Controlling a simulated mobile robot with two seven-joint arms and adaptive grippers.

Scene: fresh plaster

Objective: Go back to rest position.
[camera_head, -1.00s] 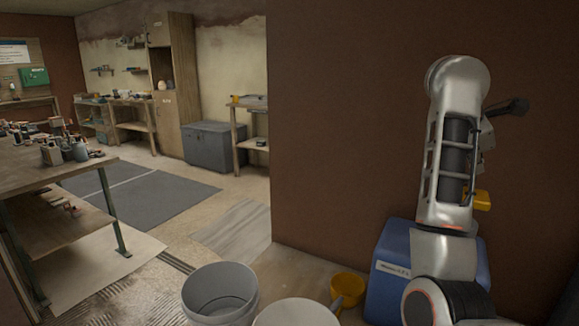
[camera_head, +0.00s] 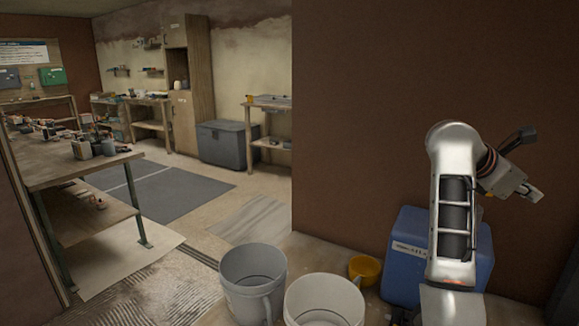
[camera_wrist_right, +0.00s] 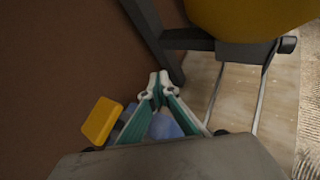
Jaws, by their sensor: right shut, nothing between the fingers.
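My right gripper (camera_head: 534,195) is at the right of the head view, in front of the brown wall and above the right side of the blue container (camera_head: 408,270). It is shut and empty. In the right wrist view its teal and white fingers (camera_wrist_right: 160,84) meet at the tips with nothing between them. A patch of blue shows behind them. My right arm rises from the bottom edge and hides part of the blue container. My left gripper is in neither view.
Two pale buckets (camera_head: 229,290) and (camera_head: 291,308) and a small yellow tub (camera_head: 365,269) stand below, left of the container. In the right wrist view, a large yellow body (camera_wrist_right: 250,18) on a dark frame (camera_wrist_right: 150,25) and a yellow block (camera_wrist_right: 102,121) are close to the gripper. A workbench (camera_head: 60,173) stands left.

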